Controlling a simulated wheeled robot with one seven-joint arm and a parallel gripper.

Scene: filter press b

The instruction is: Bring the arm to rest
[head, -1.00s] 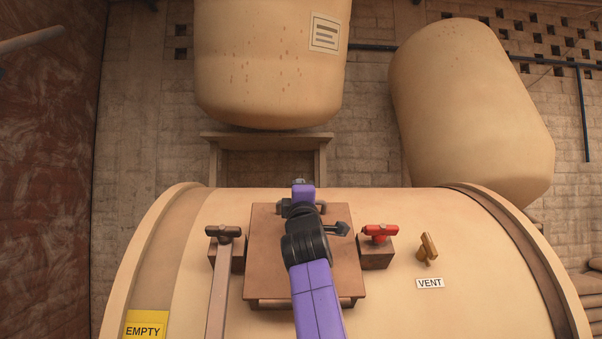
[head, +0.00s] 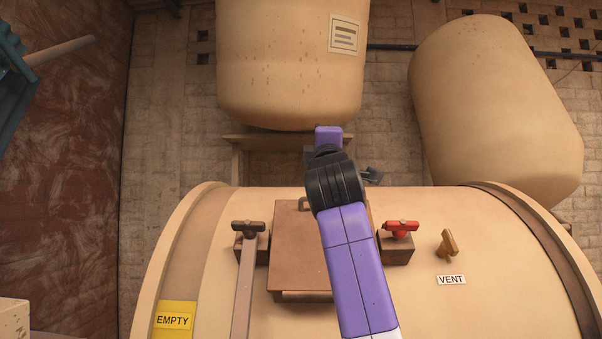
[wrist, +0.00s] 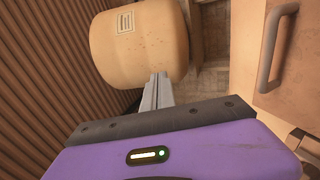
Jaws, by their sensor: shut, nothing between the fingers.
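My gripper (wrist: 159,78) shows in the wrist view as two grey fingers lying together, with nothing between them. In that view it is in front of a cream tank with a label (wrist: 140,45). In the head view my purple and black arm reaches up over the brown hatch (head: 292,255) and covers its right part. The fingers are hidden there behind my wrist. The hatch and its handle also show at the right of the wrist view (wrist: 275,50), apart from the fingers.
Two large tanks stand behind; the right one (head: 495,110) leans. A blue frame (head: 15,85) is at far left.

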